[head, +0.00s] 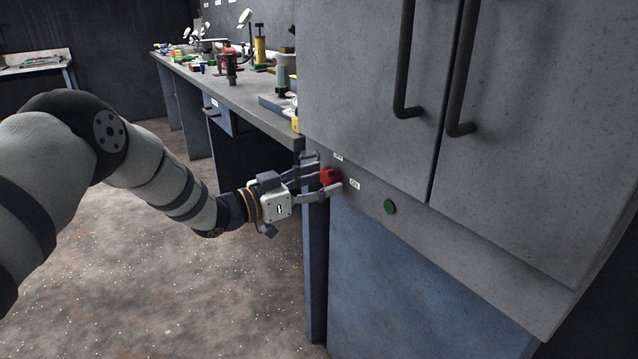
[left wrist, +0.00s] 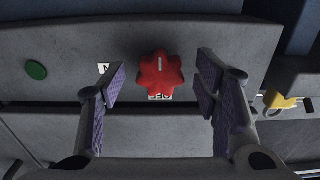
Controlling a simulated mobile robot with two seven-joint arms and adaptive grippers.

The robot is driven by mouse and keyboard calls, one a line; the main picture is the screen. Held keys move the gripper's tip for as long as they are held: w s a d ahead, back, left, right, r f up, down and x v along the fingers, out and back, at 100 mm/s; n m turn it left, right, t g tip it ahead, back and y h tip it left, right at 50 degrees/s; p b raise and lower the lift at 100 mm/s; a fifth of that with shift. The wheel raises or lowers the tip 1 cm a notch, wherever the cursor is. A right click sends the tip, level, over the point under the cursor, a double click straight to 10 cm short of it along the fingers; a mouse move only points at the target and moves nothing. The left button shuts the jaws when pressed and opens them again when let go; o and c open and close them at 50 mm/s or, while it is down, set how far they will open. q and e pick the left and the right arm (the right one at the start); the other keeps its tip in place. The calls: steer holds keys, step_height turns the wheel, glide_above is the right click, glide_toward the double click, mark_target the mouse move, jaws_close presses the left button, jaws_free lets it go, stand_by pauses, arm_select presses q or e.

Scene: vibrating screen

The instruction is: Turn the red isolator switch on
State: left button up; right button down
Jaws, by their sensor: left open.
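The red isolator switch (head: 329,176) is a star-shaped knob on the grey front panel below the cabinet doors. In the left wrist view the knob (left wrist: 160,73) sits midway between my fingers, with a small white mark on it pointing toward the top of that picture. A label reading OFF (left wrist: 159,97) shows partly behind the knob. My left gripper (head: 326,183) is open, with its fingers on either side of the knob. The left wrist view shows the fingers (left wrist: 158,85) apart from it, with gaps on both sides. My right gripper is not in view.
A green round button (head: 389,206) is on the same panel, right of the knob. Cabinet doors with dark handles (head: 463,70) stand above. A workbench (head: 240,97) with tools and bottles runs back on the left. The floor (head: 180,290) at lower left is clear.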

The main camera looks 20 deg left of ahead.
arm_select(q)
steer(key=c, duration=1.1)
steer(key=shift+m, duration=0.3)
steer(key=m+p, duration=0.1)
steer(key=m, duration=0.2)
steer(key=shift+m, duration=0.4)
steer(key=m, duration=0.4)
steer(key=shift+a+p, duration=0.1)
steer(key=shift+p, duration=0.25)
steer(key=m, duration=0.4)
steer(key=shift+w+r+m+p, duration=0.1)
steer(key=shift+m+p, duration=0.3)
steer(key=shift+a+m+p, duration=0.1)
steer(key=shift+m+p, duration=0.2)
steer(key=shift+m, duration=2)
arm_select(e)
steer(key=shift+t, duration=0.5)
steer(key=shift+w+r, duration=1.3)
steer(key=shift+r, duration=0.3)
